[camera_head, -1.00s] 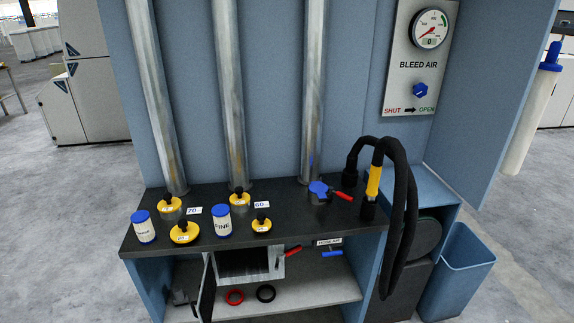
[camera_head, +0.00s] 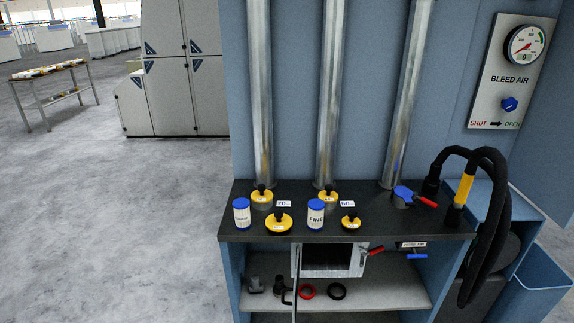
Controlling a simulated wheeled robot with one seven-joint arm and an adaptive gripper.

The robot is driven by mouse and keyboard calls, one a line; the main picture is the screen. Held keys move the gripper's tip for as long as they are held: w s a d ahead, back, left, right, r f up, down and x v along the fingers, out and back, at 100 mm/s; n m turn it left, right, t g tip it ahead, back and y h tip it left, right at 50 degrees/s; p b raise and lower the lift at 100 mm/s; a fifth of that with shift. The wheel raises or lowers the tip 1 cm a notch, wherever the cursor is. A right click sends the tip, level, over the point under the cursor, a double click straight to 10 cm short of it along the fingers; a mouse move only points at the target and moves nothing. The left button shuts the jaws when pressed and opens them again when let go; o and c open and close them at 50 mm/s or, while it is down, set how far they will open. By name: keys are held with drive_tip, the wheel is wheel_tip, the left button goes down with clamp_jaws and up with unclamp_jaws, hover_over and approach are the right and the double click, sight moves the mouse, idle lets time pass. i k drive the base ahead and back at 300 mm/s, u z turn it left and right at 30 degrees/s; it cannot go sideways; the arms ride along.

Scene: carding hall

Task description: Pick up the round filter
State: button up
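I cannot tell for sure which thing is the round filter. Two upright white cylinders with blue caps stand on the dark bench top (camera_head: 400,226): a left canister (camera_head: 242,215) and a right canister (camera_head: 316,216) labelled FINE. Near them are round yellow caps with black knobs: a large front cap (camera_head: 278,223), a smaller front cap (camera_head: 350,222), and two caps at the feet of pipes, the left one (camera_head: 262,196) and the middle one (camera_head: 328,197). My gripper is not in view.
Three metal pipes rise behind the bench. A box (camera_head: 330,260) with an open door hangs below the bench edge. A red ring (camera_head: 306,292) and a black ring (camera_head: 337,291) lie on the lower shelf. A black hose (camera_head: 505,215) loops at right beside a blue bin (camera_head: 545,295).

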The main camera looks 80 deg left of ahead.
sight(317, 206)
drive_tip(key=k, duration=0.55)
drive_tip(key=u, duration=1.9)
